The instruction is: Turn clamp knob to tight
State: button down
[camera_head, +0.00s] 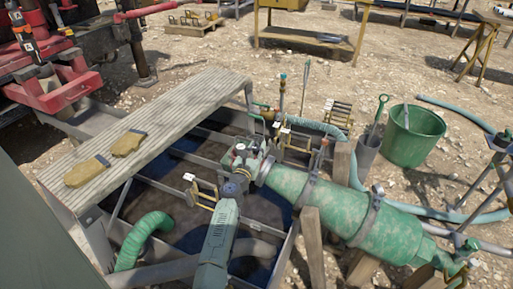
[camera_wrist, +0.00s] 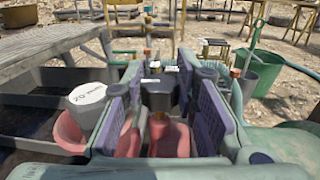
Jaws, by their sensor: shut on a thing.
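In the wrist view, a dark knob (camera_wrist: 160,92) with a brass-coloured stem below it stands between the two purple, ridged finger pads of my gripper (camera_wrist: 163,78). The pads close on it from left and right. I take it for the clamp knob; the fingers hide its sides, and no tight mark is readable. In the head view, my gripper (camera_head: 240,172) is at the fitting on the near left end of the green mottled cylinder (camera_head: 330,205), above the tank. The knob is too small and covered to make out there.
A grey cap marked "20 mm" (camera_wrist: 88,94) sits just left of my gripper. A plank walkway (camera_head: 180,110) with two gloves runs along the tank's left side. A green bucket (camera_head: 413,137) and hoses stand to the right. Upright pipes rise just behind the fitting.

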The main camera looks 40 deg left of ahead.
jog(key=shift+r+m+h, duration=0.1)
jog(key=shift+m+h, duration=0.4)
jog(key=shift+h, duration=0.3)
jog(key=c, duration=1.2)
grip_release()
jog(key=shift+c, duration=0.2)
jog(key=v, duration=1.2)
jog(key=shift+f, duration=0.25)
